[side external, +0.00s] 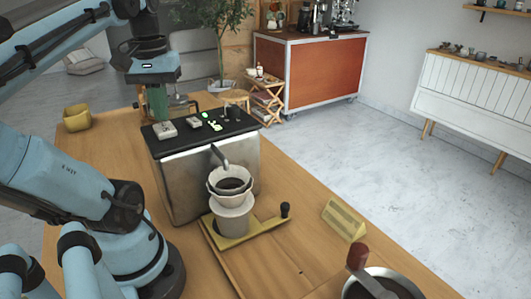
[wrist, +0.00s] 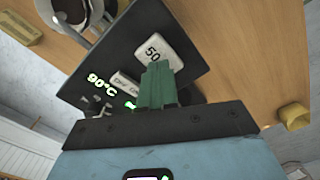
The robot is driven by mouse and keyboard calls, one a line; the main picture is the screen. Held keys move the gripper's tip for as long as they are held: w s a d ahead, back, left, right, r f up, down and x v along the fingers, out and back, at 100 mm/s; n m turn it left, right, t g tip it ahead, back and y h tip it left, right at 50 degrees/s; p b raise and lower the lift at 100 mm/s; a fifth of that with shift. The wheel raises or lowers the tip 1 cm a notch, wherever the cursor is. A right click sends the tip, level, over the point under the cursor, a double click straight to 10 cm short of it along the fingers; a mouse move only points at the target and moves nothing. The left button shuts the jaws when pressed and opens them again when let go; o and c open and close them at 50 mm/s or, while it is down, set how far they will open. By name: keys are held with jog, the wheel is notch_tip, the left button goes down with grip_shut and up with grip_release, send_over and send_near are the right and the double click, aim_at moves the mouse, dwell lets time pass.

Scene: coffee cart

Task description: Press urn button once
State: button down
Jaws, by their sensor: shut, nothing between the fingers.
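The urn (side external: 190,180) is a metal box with a black top panel, standing on the wooden table in the side external view. The panel (wrist: 196,72) carries a light key marked 50 (wrist: 151,50), a smaller light key with unclear lettering (wrist: 125,84), and a green 90°C display (wrist: 103,80). The two keys also show in the side external view. My gripper (side external: 157,117) has green fingers, shut and empty, pointing down over the panel's left part. In the wrist view the fingertips (wrist: 157,68) overlap the lower edge of the 50 key; whether they touch it I cannot tell.
A dripper with coffee (side external: 230,186) sits under the urn's spout, over a yellow stand (side external: 250,240). A yellow cup (side external: 77,117) stands at the table's left edge. A yellow wedge-shaped block (side external: 344,218) and a grinder (side external: 380,285) are at the right front.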

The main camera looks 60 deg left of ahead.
jog(key=shift+r, duration=2.5)
jog(key=w+d+f+m+t, duration=0.1)
jog(key=w, duration=0.2)
jog(key=w+d+f+m+y, duration=0.1)
jog(key=w+m, duration=0.1)
jog(key=w, duration=0.1)
jog(key=w+d+f+m+t, duration=0.1)
jog(key=w+f, duration=0.1)
jog(key=w, duration=0.1)
jog(key=shift+m+t+y, duration=0.3)
jog(key=shift+m, duration=0.1)
jog(key=w+d+m, duration=0.1)
jog(key=w+d+f+m+t, duration=0.1)
jog(key=w+d, duration=0.1)
jog(key=w+d+f+m+t, duration=0.1)
jog(key=w, duration=0.1)
jog(key=shift+d+f, duration=0.15)
jog(key=shift+d, duration=0.15)
jog(key=w+d+f+m+t+h, duration=0.1)
jog(key=d+f+m, duration=0.3)
jog(key=d+f, duration=0.5)
jog(key=shift+w+d+f+t+h, duration=0.15)
jog(key=shift+w+d+t+h, duration=0.15)
jog(key=shift+t, duration=0.5)
